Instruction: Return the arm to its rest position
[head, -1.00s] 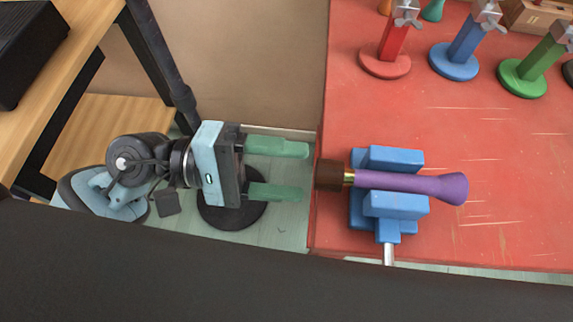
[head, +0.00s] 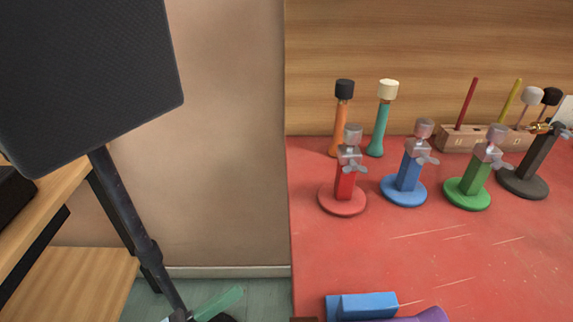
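My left gripper (head: 220,303) shows only as one green finger at the bottom edge of the head view, left of the red table and apart from it. The rest of that gripper is out of view, so its opening does not show. My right gripper is not in view. The blue vise (head: 365,306) is cut off by the bottom edge. The purple handle (head: 432,315) lies at it, mostly out of frame.
On the red table (head: 430,262) stand red (head: 343,195), blue (head: 406,185), green (head: 468,190) and black (head: 523,178) clamp stands. Behind them are orange (head: 341,120) and teal (head: 381,120) mallets and a wooden rack (head: 455,139). A black speaker (head: 85,80) stands left.

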